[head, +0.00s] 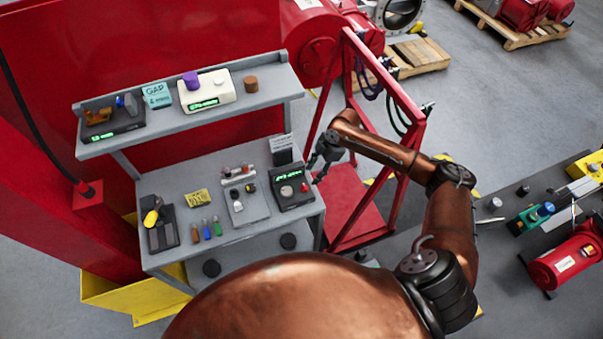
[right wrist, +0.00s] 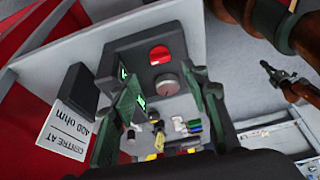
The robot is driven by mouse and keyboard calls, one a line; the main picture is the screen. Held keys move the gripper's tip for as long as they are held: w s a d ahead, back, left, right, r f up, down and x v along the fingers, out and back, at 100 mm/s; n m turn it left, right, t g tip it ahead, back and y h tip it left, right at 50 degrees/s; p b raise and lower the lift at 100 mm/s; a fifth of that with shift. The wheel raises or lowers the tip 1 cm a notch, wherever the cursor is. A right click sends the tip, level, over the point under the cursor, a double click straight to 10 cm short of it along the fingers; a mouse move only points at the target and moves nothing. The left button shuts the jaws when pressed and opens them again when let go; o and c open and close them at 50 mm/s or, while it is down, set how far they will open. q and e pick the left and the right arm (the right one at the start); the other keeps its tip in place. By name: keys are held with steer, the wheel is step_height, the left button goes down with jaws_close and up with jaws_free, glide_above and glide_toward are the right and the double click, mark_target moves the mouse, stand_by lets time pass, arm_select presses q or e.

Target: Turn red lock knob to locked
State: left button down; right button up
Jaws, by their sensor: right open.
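The red lock knob (head: 304,187) sits on a dark box with a green display (head: 291,202) at the right end of the workbench. In the right wrist view, the round red knob (right wrist: 159,54) is on the box's dark face, beside a grey round knob (right wrist: 167,86). My right gripper (head: 320,168) is open and empty, just above and to the right of the box. In the right wrist view, its green-grey fingers (right wrist: 170,100) are apart, with the grey knob between them in the picture; contact is not visible. What looks like my left gripper (right wrist: 272,76) shows small in that view.
A sign card (head: 281,150) stands behind the box. A tray (head: 248,206) with small parts, several screwdrivers (head: 206,229) and a yellow meter (head: 158,222) lie further left. An upper shelf (head: 190,125) overhangs the back. A red frame (head: 393,90) stands close on the right.

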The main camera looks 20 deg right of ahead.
mark_target(305, 186)
steer(key=p+x, duration=0.1)
steer(key=x, duration=0.6)
steer(key=shift+a+f, duration=0.15)
steer(key=shift+f, duration=0.05)
steer(key=shift+c, duration=1)
jaws_close()
